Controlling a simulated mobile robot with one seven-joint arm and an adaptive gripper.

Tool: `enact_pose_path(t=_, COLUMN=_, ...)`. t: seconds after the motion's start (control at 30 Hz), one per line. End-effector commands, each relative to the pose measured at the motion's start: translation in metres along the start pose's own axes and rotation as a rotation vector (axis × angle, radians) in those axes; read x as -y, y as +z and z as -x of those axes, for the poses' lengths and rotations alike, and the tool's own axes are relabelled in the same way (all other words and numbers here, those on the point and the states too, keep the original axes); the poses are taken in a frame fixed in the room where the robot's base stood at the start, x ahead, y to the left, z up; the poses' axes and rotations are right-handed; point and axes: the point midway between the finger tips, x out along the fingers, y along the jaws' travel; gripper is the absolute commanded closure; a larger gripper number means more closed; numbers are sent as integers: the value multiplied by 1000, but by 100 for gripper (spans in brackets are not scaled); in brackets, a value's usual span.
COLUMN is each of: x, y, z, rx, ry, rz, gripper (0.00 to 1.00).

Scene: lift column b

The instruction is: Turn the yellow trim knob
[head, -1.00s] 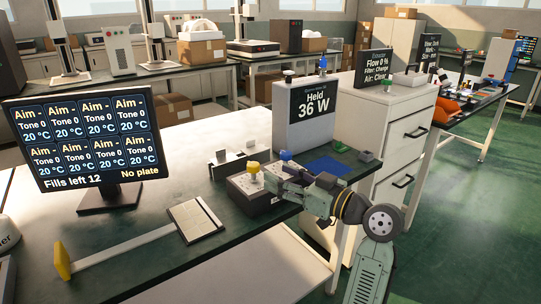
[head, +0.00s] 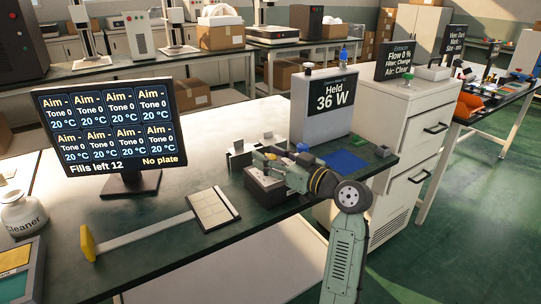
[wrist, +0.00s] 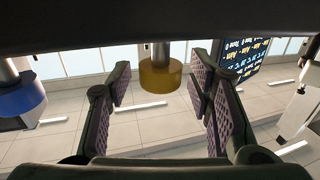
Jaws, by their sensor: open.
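The yellow trim knob (wrist: 160,75) shows in the wrist view, between and a little beyond the two fingers. My gripper (wrist: 162,100) is open, one finger on each side of the knob, with gaps visible on both sides. In the head view my gripper (head: 262,158) is over the dark control box (head: 264,188) on the bench, and it hides the yellow knob there. A blue knob (wrist: 22,95) is at the left of the wrist view, outside the fingers; it also shows in the head view (head: 302,148).
A grey unit reading "Held 36 W" (head: 322,100) stands behind the box. A blue mat (head: 345,161) lies to the right.

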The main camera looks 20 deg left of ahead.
Motion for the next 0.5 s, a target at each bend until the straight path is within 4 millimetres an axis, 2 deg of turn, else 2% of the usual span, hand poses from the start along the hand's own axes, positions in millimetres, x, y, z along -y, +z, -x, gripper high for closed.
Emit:
enact_pose_path(t=0.17, x=0, y=0, z=0, rx=0, ry=0, rz=0, gripper=53)
enact_pose_path(t=0.5, x=0, y=0, z=0, rx=0, ry=-1, rz=0, gripper=76)
